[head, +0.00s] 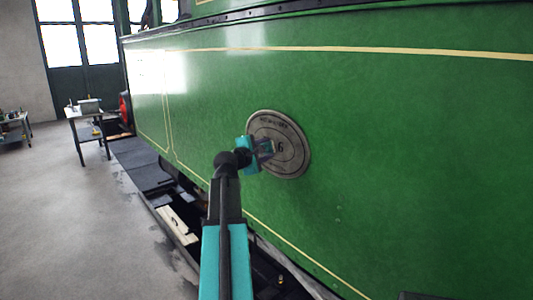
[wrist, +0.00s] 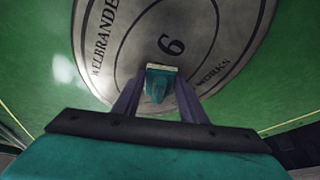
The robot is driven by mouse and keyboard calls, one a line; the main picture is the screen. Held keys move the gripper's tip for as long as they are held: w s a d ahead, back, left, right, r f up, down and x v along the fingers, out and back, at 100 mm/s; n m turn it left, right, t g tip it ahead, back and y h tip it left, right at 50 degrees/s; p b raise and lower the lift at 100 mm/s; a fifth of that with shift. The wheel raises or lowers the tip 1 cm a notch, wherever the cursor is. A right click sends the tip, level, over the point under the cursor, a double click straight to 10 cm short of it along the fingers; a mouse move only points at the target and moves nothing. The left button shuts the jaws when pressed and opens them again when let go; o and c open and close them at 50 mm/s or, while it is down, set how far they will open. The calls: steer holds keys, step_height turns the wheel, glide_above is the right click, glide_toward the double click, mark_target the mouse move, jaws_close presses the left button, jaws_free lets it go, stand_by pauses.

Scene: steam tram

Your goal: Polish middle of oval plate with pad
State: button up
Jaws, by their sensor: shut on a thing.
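The oval plate (head: 292,132) is grey metal with raised letters and a 6, fixed on the green side of the tram. It also fills the upper middle of the wrist view (wrist: 118,42). My gripper (head: 265,150) is in front of the plate's left part in the head view. In the wrist view my gripper (wrist: 157,92) is shut on the pad (wrist: 158,80), a small teal block with a pale far edge. The pad's pale edge is just below the 6, at or very near the plate's face. I cannot tell whether it touches. The gripper hides part of the plate in the head view.
The green tram side (head: 400,130) with cream lines runs along the right. A small table (head: 86,111) with things on it stands at the far left, and another bench (head: 14,124) is beyond it. The grey floor (head: 70,220) is clear.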

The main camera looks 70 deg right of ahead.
mark_target(277, 149)
steer(key=shift+d, duration=0.1)
stand_by(0.3)
steer(key=shift+w+d+b, duration=0.25)
steer(key=shift+w+d, duration=0.2)
steer(key=shift+w, duration=0.35)
steer(key=shift+w+d+b, duration=0.2)
steer(key=shift+w+d, duration=0.25)
steer(key=shift+w, duration=0.3)
steer(key=shift+r, duration=0.15)
steer(key=shift+a, duration=0.1)
steer(key=shift+s+a+p, duration=0.35)
steer(key=shift+s+a, duration=0.1)
steer(key=shift+s, duration=0.35)
steer(key=shift+s+a+p, duration=0.3)
steer(key=shift+s+a, duration=0.1)
steer(key=shift+s, duration=0.35)
steer(key=shift+s+a, duration=0.1)
steer(key=shift+s, duration=0.05)
steer(key=shift+s+a+p, duration=0.3)
steer(key=shift+s+a, duration=0.15)
steer(key=shift+s, duration=0.2)
steer(key=shift+s+a+p, duration=0.25)
steer(key=shift+s+a, duration=0.2)
steer(key=shift+s, duration=0.2)
